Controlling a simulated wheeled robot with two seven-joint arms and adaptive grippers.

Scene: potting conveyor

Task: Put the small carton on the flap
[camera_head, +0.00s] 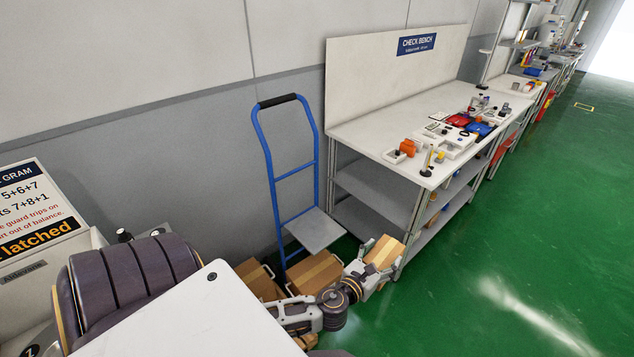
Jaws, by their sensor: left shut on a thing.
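My left gripper (372,268) is shut on a small brown carton (385,252) with a lighter tape strip. The carton is tilted and held off the floor, in front of the bench's near leg. A grey flat plate (315,230), which looks like the flap, sticks out from the blue hand truck (270,165) by the wall. The held carton is to the right of this plate and apart from it. My right gripper is not in view.
Larger brown cartons (316,272) sit low beside the hand truck, partly hidden by my arm. The check bench (370,128) with shelves stands right of the plate, its top holding several small items. Green floor (480,275) is clear at the right.

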